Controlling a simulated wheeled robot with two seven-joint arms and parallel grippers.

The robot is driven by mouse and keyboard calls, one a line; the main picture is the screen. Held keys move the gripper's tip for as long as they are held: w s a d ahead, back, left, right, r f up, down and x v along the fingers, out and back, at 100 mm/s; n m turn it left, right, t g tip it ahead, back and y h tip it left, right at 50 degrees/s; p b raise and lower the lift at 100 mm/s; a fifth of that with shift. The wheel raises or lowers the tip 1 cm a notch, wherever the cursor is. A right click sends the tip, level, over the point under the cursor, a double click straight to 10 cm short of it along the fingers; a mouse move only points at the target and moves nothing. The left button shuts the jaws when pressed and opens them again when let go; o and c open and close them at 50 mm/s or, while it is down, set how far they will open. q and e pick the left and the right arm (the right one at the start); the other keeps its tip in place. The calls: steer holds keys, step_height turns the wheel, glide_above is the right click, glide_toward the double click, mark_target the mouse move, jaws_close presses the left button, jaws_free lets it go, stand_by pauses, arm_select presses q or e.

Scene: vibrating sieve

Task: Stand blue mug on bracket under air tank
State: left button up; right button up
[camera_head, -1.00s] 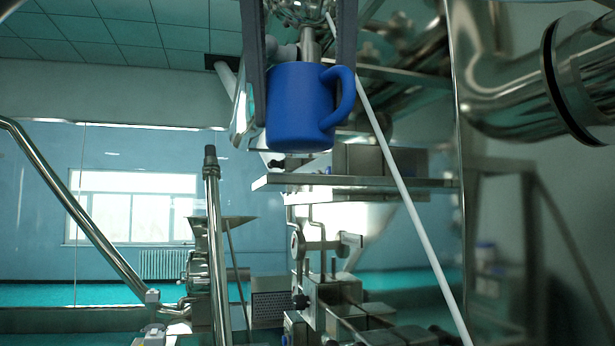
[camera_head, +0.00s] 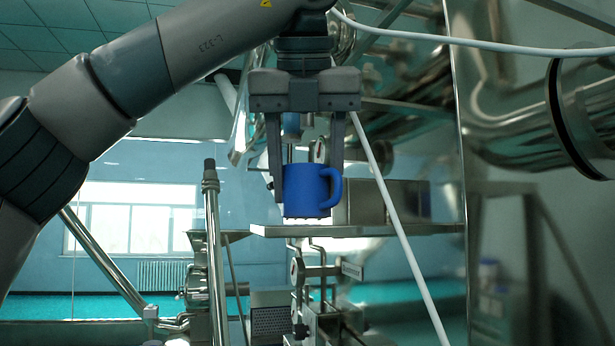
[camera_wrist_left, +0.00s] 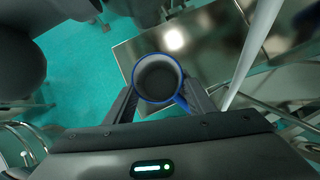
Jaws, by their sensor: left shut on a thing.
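The blue mug (camera_head: 305,192) is upright in my left gripper (camera_head: 306,178), whose two fingers stand on either side of it. Its handle points right. In the left wrist view the mug (camera_wrist_left: 157,78) is seen from above, open and empty, between the fingers. The bracket (camera_head: 385,230) is a flat metal plate; the mug's base is just over its left part, and I cannot tell whether they touch. In the left wrist view the bracket (camera_wrist_left: 205,50) lies below and beyond the mug. I cannot clearly pick out the air tank. My right gripper is not in view.
A metal box (camera_head: 405,200) stands behind the mug on the right. A slanting white tube (camera_head: 385,190) passes close to the mug's right side. A vertical metal post (camera_head: 212,240) stands to the left. Large pipes (camera_head: 510,120) fill the upper right.

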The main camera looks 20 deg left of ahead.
mark_target(307, 188)
arm_select(q)
steer(key=shift+s, duration=0.15)
steer(key=w+p, duration=0.1)
steer(key=w, duration=0.1)
steer(key=w+a+p, duration=0.1)
steer(key=w, duration=0.1)
steer(key=shift+r, duration=0.15)
steer(key=shift+w+f+p, duration=0.15)
steer(key=shift+f+p, duration=0.25)
steer(key=shift+p, duration=0.1)
steer(key=shift+s, duration=0.25)
steer(key=shift+f, duration=0.2)
steer(key=o, duration=1)
steer(key=shift+w, duration=0.1)
steer(key=shift+o, duration=0.2)
